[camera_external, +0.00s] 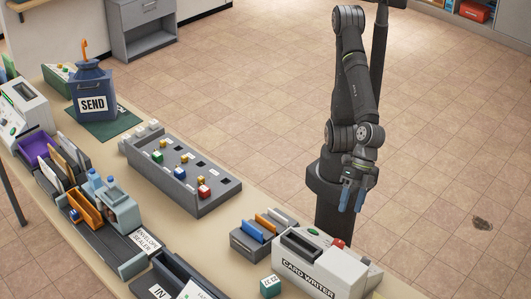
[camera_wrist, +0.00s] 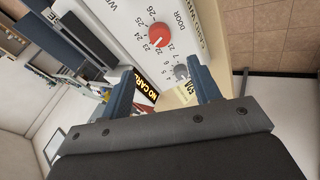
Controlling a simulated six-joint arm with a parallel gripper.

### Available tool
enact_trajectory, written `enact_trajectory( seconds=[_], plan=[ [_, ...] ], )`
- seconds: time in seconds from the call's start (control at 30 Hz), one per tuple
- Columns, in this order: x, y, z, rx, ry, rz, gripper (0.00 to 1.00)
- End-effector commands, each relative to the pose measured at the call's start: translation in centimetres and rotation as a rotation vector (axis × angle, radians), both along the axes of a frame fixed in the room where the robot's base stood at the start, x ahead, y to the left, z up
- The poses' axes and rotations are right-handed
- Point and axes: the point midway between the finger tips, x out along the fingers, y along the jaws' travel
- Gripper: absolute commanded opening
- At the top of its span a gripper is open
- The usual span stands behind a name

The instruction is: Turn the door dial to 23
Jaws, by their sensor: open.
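A pale mark on the dial points to the lower left, near 22 and 23; I cannot tell exactly which. In the external view the card writer (camera_external: 312,274) stands at the table's front right, with the red dial (camera_external: 338,243) partly visible at its far end. My gripper (camera_external: 353,197) is open and empty, apart from the dial. In the wrist view my gripper (camera_wrist: 163,75) has its blue fingers spread, with the dial beyond them.
A card rack (camera_external: 258,240) and a numbered green cube (camera_external: 270,286) stand beside the card writer.

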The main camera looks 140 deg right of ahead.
Motion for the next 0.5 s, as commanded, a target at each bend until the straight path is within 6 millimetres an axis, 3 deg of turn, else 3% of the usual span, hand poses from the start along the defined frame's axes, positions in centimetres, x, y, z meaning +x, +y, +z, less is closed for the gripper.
enact_trajectory(
  seconds=[0.3, 0.5],
  plan=[
    [-2.6, -0.7, 4.1, 0.004, -0.002, 0.001, 0.57],
    [-3.4, -1.1, 5.2, 0.001, 0.000, 0.000, 0.57]
  ],
)
